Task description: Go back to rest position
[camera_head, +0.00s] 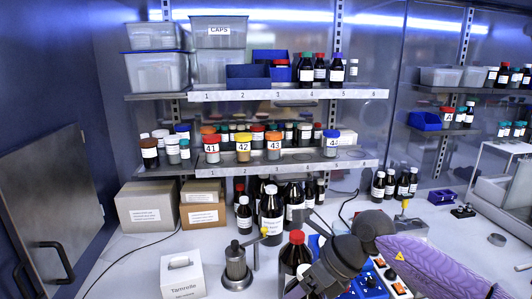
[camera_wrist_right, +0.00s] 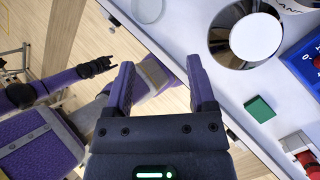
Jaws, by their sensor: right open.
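My right gripper (camera_wrist_right: 160,75) is open in the right wrist view, with nothing between its two fingers and wooden floor and the bench edge beyond them. In the head view my right arm, in a purple sleeve, comes in from the right and its dark wrist is over the front of the bench. My left arm is out of the head view. In the right wrist view a purple arm with a dark gripper (camera_wrist_right: 92,68), which looks like my left one, hangs over the floor; its jaws are too small to read.
A metal stand (camera_head: 236,268), a Tamrolle box (camera_head: 182,277) and several dark bottles stand on the white bench. Shelves (camera_head: 290,95) are behind. A green block (camera_wrist_right: 260,108) lies on the bench.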

